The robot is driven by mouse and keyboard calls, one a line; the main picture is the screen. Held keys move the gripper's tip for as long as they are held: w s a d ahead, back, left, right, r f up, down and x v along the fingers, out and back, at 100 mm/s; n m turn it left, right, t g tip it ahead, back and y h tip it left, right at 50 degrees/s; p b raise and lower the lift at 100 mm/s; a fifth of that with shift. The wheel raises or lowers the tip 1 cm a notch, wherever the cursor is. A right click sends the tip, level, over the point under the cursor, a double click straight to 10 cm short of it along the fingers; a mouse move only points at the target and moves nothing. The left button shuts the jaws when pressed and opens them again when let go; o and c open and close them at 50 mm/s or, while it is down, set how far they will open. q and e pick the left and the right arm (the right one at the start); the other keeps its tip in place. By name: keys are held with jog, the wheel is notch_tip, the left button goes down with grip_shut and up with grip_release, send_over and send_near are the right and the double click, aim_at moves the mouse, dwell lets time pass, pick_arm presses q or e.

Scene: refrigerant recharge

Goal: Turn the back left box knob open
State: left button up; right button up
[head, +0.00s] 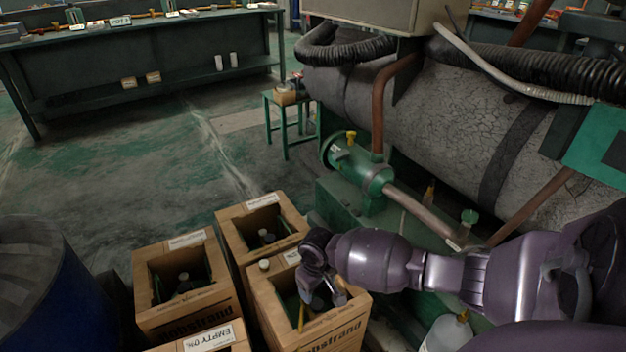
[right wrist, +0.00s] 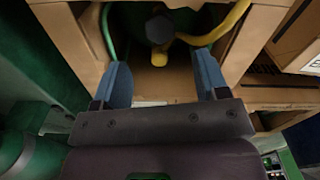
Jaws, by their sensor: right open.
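Several open cardboard boxes stand close together in the lower middle of the head view. The left one of the back pair (head: 150,312) has a dark knob (head: 183,277) inside. The box farther back to its right (head: 237,243) also has a dark knob (head: 264,235) inside. My right gripper (head: 322,292) is over the front right box (head: 335,335), fingers down and apart. In the right wrist view its two blue fingers (right wrist: 163,82) stand open with nothing between them. A dark knob (right wrist: 160,28) shows beyond the fingertips, between green and yellow hoses. My left gripper is not in view.
A blue drum (head: 45,300) stands at the left. A green machine with a pipe flange (head: 350,165) and a large grey tank (head: 460,125) fill the right. A white bottle (head: 447,336) is beside my right arm. The floor behind the boxes is clear.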

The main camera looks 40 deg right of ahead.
aim_at(317, 304)
jog(key=f+b, duration=0.2)
jog(key=f, duration=0.4)
jog(key=shift+s+f, duration=0.15)
jog(key=shift+s, duration=0.05)
jog(key=shift+w+f+b, duration=0.15)
jog(key=shift+f+b, duration=0.2)
jog(key=shift+f, duration=0.15)
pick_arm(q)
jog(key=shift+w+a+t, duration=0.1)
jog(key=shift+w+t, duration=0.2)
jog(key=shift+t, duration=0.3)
pick_arm(e)
jog(key=c, duration=0.9)
